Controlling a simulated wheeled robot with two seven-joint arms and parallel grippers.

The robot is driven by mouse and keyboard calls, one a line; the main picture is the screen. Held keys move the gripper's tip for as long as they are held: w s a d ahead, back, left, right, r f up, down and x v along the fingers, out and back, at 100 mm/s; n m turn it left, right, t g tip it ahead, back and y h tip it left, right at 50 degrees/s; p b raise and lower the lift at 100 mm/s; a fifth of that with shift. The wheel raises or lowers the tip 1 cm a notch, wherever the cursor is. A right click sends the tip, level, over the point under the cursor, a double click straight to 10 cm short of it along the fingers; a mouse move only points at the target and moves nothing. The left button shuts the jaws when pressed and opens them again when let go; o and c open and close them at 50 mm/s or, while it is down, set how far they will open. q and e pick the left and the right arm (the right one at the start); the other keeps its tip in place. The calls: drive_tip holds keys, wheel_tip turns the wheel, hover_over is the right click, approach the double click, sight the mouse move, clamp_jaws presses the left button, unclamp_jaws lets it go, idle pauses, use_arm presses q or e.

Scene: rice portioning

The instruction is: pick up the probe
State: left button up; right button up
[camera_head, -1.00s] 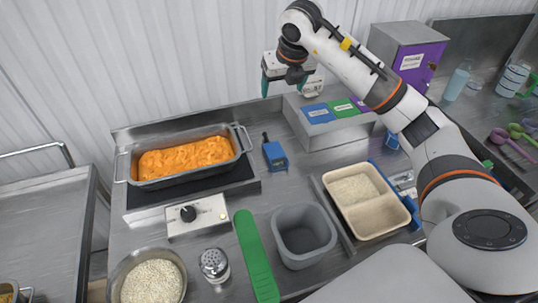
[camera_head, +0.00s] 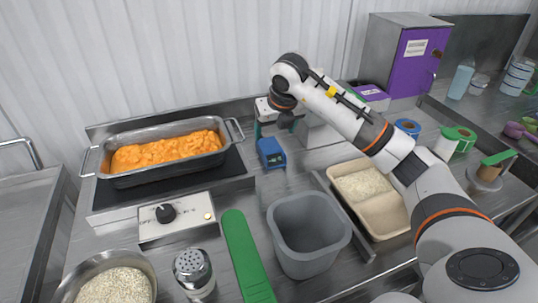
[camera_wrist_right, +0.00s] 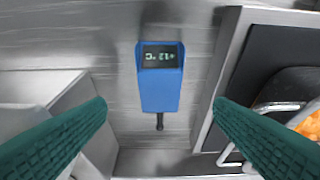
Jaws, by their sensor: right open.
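The probe is a small blue box with a dark display and a short dark tip; it sits on the steel counter (camera_head: 245,187) right of the orange food pan. It shows in the head view (camera_head: 271,153) and, with a lit temperature readout, in the right wrist view (camera_wrist_right: 160,88). My right gripper (camera_head: 274,132) is above and just behind the probe, open and empty. In the right wrist view its two teal fingers (camera_wrist_right: 160,104) are spread wide, with the probe between them in the picture and not touched. My left gripper is not in view.
The pan of orange food (camera_head: 95,163) stands on a heater left of the probe. A grey bin (camera_head: 308,238), a green strip (camera_head: 245,255) and a shaker (camera_head: 194,272) are in front. A divided rice tray (camera_head: 385,212) is at the right. A low steel box (camera_head: 318,132) stands behind.

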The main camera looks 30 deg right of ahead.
sight(269, 145)
drive_tip(key=x, duration=0.4)
drive_tip(key=shift+w+f+p, duration=0.2)
drive_tip(key=shift+f+p, duration=0.05)
drive_tip(key=shift+p, duration=0.05)
drive_tip(key=x, duration=0.2)
drive_tip(key=p+x, duration=0.1)
drive_tip(key=x, duration=0.2)
drive_tip(key=shift+w+d, duration=0.1)
drive_tip(key=shift+w, duration=0.35)
drive_tip(key=shift+r, duration=0.1)
drive_tip(key=c, duration=1.1)
